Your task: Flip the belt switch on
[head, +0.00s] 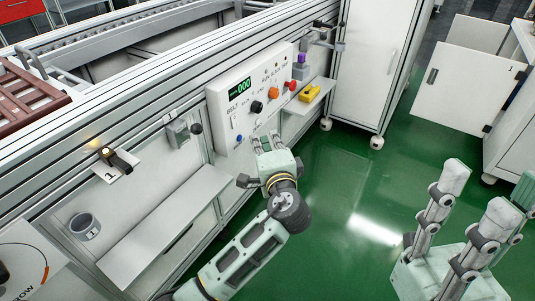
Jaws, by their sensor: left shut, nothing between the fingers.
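The white control panel (262,92) is fixed to the side of the conveyor frame. It carries a green display reading 000 and a BELT label at its left end. A small slot-like switch (233,120) sits below that label; its position is too small to tell. My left gripper (266,138) is shut and empty, with its fingertips at the panel's lower edge, right of the switch. I cannot tell whether they touch the panel. My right gripper (476,196) is at the lower right, its fingers spread apart and empty, far from the panel.
The panel also has a black knob (256,107), an orange knob (274,93) and a red button (292,85). A shelf right of it holds a yellow object (310,93). A white cabinet (372,60) stands beyond. Green floor lies open on the right.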

